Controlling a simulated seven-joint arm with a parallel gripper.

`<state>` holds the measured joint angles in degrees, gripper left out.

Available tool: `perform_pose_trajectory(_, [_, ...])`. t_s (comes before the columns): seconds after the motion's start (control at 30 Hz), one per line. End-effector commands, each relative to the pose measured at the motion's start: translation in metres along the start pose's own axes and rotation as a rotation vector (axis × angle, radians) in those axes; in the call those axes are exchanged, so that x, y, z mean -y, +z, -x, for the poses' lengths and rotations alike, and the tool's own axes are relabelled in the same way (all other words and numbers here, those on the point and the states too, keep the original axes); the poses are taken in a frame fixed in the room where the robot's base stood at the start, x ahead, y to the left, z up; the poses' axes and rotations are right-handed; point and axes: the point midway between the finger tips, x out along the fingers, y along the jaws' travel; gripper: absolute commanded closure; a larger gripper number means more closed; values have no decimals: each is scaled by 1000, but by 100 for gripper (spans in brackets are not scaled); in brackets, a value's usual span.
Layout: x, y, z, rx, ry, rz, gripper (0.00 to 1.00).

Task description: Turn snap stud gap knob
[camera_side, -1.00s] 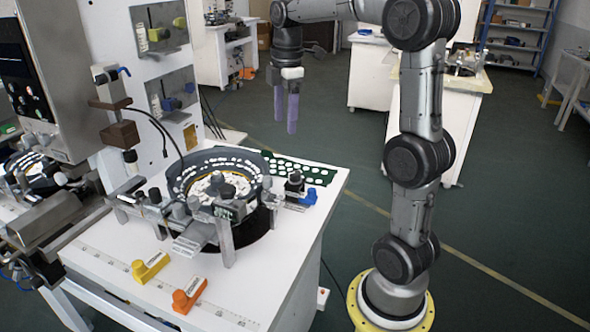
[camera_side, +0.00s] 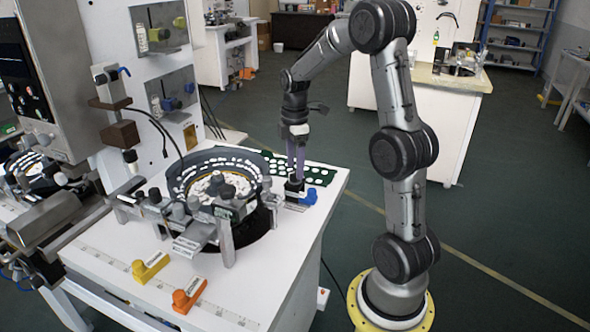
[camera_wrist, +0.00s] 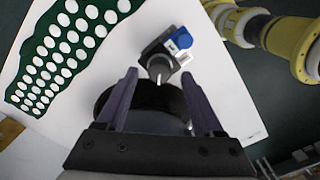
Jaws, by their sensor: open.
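A small dark block with a grey round knob on top (camera_side: 294,187) and a blue part (camera_side: 309,196) beside it sits at the right side of the white table. In the wrist view the knob (camera_wrist: 159,66) lies ahead, between the lines of my two fingers, and the blue part (camera_wrist: 182,39) is just beyond it. My gripper (camera_side: 296,176) points down just above this block, its purple fingers apart. The wrist view shows the open fingertips (camera_wrist: 159,73) with nothing held. Contact with the knob cannot be told. No readable label confirms this knob's name.
A round black feeder bowl (camera_side: 177,177) with white pieces stands left of my gripper. A green perforated sheet (camera_side: 318,175) lies behind the block. Yellow (camera_side: 150,267) and orange (camera_side: 188,295) levers sit at the table's front. A panel with knobs (camera_side: 172,90) rises at the back left.

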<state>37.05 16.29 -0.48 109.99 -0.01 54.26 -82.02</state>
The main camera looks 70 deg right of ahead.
Motion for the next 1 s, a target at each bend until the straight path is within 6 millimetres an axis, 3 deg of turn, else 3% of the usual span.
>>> perform_pose_trajectory(0.2, [0,0,-18,0,0,0,31])
perform_pose_trajectory(0.53, [0,0,-20,0,1,0,33])
perform_pose_trajectory(0.9, [0,0,-20,0,1,0,100])
perform_pose_trajectory(1.0, [0,0,-20,0,1,0,100])
